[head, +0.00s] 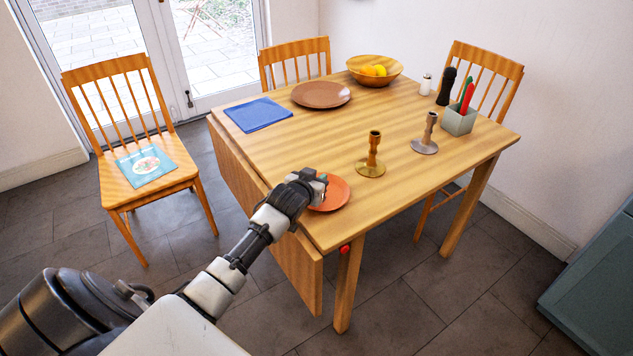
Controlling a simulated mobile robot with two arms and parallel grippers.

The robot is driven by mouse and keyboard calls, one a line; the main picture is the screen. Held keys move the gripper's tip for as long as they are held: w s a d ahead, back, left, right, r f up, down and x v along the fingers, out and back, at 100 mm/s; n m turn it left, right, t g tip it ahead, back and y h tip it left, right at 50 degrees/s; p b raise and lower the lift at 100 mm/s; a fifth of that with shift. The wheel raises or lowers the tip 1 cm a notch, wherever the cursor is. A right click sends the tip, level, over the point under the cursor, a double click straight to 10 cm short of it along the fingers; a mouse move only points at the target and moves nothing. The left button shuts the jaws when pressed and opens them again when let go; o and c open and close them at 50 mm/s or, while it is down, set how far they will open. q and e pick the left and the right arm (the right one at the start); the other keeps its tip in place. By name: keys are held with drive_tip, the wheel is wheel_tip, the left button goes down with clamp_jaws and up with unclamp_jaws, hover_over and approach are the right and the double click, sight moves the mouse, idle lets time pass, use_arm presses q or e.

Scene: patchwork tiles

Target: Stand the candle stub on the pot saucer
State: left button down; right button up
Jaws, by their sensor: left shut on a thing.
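The pot saucer (339,196) is a round orange-red dish near the front left edge of the table. My left gripper (322,182) is over the saucer's left part and hides that part. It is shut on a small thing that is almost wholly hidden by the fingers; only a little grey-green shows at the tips. I take it for the candle stub, as no other stub shows on the table. I cannot tell whether it touches the saucer. My right gripper is out of view.
A brass candlestick (371,160) and a silvery one (426,138) stand right of the saucer. The table's middle is clear.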

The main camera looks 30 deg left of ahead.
use_arm(q)
drive_tip(key=shift+f, duration=0.25)
drive_tip(key=shift+f, duration=0.2)
drive_tip(key=c, duration=1)
unclamp_jaws()
drive_tip(key=shift+r, duration=0.2)
drive_tip(key=p+v, duration=0.1)
drive_tip(key=v, duration=1.1)
